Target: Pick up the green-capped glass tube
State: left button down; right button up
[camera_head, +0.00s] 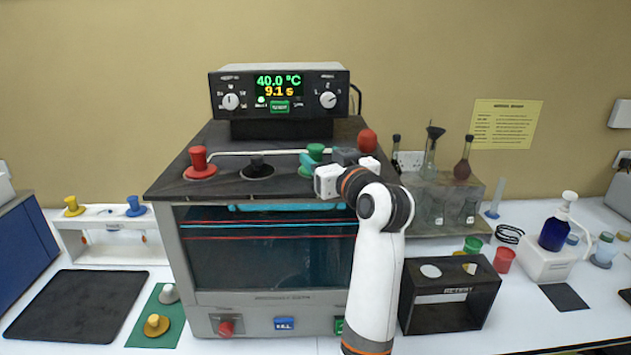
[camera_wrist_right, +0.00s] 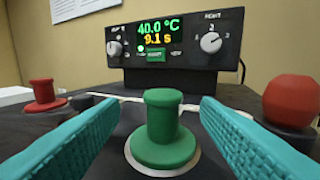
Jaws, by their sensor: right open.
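The green-capped glass tube shows only as its green cap (camera_head: 314,156) on the top plate of the bath. The cap stands upright in a metal-ringed hole, and the glass below it is hidden. In the right wrist view the green cap (camera_wrist_right: 163,130) sits between the two teal fingers. My right gripper (camera_head: 318,165) is at the cap, with its jaws open. A finger (camera_wrist_right: 70,140) is on the left of the cap and another (camera_wrist_right: 245,140) on the right, with gaps on both sides. My left gripper is out of view.
A red cap (camera_head: 198,163) and a black cap (camera_head: 257,167) are in the same top plate. A red ball (camera_head: 367,141) stands close to my right gripper. The display unit (camera_head: 279,95) rises behind. Glass flasks (camera_head: 429,155) stand at the right.

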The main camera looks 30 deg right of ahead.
aim_at(312, 149)
jog(key=shift+w+d, duration=0.1)
jog(key=shift+w, duration=0.35)
jog(key=w+p, duration=0.1)
jog(key=w, duration=0.1)
jog(key=w+d+p, duration=0.1)
jog(key=w+p, duration=0.1)
jog(key=shift+w, duration=0.4)
jog(key=shift+w+f, duration=0.15)
jog(key=shift+w, duration=0.15)
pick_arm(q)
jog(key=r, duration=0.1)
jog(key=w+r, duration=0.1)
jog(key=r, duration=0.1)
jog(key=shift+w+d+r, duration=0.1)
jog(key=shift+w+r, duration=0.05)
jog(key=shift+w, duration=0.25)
pick_arm(e)
grip_shut()
